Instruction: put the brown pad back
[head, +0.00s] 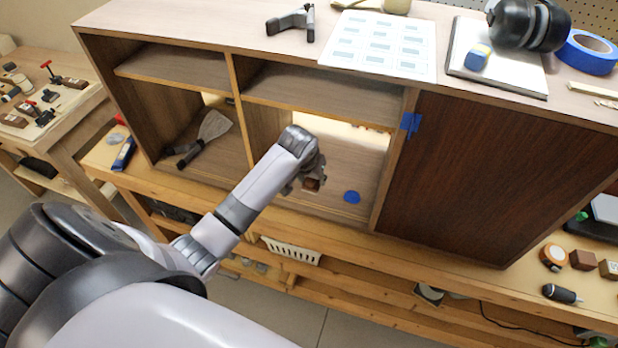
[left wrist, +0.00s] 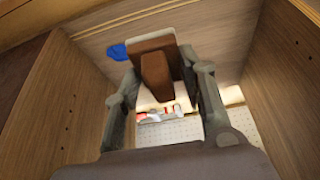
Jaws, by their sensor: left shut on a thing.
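My left gripper (head: 312,180) reaches into the middle open bay of the wooden cabinet, low over its floor. In the left wrist view its two fingers (left wrist: 160,66) are shut on the brown pad (left wrist: 157,77). My right gripper is not in view.
A blue round patch (head: 351,197) lies on the bay floor, right of the gripper. A scraper (head: 205,135) lies in the left bay. A dark door panel (head: 490,180) covers the right bay. A divider (head: 240,100) and shelf bound the space. The back has a bright opening (head: 350,140).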

